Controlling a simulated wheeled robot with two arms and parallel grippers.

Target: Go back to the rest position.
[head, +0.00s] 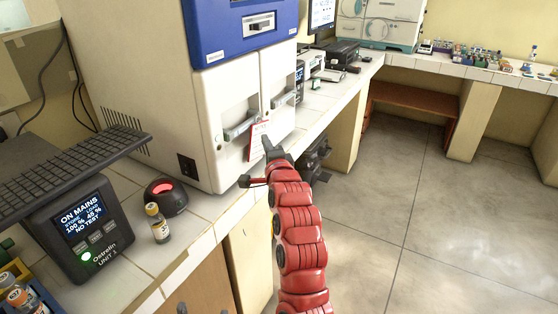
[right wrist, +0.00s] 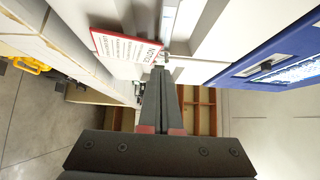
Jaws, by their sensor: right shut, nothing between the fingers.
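My right gripper (head: 268,150) is shut and empty at the end of my red arm, in front of the white incubator (head: 170,90). In the right wrist view, the gripper's fingers (right wrist: 160,85) lie together with nothing between them. Its tip is close to the incubator's door handles (head: 240,127) and a red-edged notice card (head: 259,138); I cannot tell whether it touches them. The notice card also shows in the right wrist view (right wrist: 125,50). My left gripper is not in view.
A black power unit (head: 80,235) with a lit display, a small vial (head: 157,222) and a black device with a red top (head: 166,195) stand on the tiled counter at left. Bottles (head: 20,298) sit at the lower left corner. The floor (head: 400,210) at right is clear.

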